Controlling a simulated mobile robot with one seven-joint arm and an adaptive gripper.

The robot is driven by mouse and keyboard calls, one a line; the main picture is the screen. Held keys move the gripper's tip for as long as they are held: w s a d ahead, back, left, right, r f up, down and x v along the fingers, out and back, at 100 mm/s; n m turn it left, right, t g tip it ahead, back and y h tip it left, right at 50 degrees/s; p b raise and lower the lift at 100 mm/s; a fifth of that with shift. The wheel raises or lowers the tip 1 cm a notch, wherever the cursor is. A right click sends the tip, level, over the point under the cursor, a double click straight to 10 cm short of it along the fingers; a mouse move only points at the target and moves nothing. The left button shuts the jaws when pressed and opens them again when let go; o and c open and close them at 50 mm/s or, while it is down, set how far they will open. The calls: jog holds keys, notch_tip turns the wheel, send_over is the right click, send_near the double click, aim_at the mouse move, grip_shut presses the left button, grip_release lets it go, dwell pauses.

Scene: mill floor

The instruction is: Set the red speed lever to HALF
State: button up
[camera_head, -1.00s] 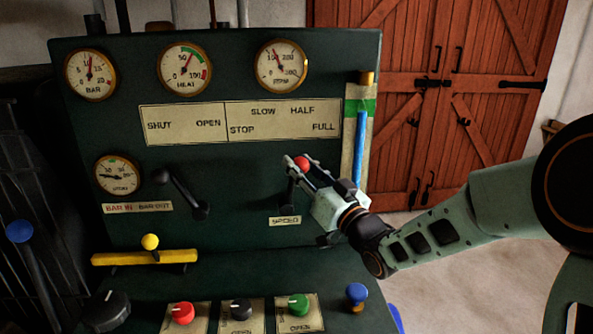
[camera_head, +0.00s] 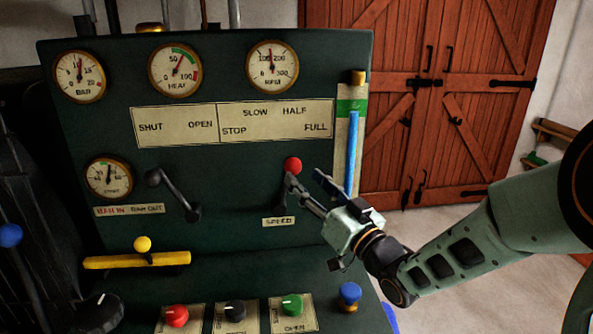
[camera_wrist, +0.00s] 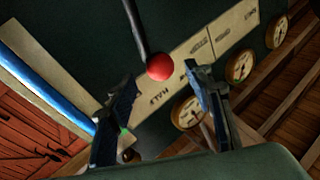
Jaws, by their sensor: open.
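The red speed lever's round knob (camera_head: 292,164) stands below the word HALF on the label plate (camera_head: 277,136) in the head view. The knob is not gripped. The SPEED tag (camera_head: 279,222) is below the lever.
A dark lever (camera_head: 173,193) stands left on the panel. A yellow-knobbed bar (camera_head: 140,259) and red, black and green dials (camera_head: 291,304) lie below. A blue-filled gauge tube (camera_head: 352,150) runs along the right edge, close behind my gripper. Wooden doors (camera_head: 440,110) stand behind.

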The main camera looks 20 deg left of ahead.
jog(key=v, duration=0.6)
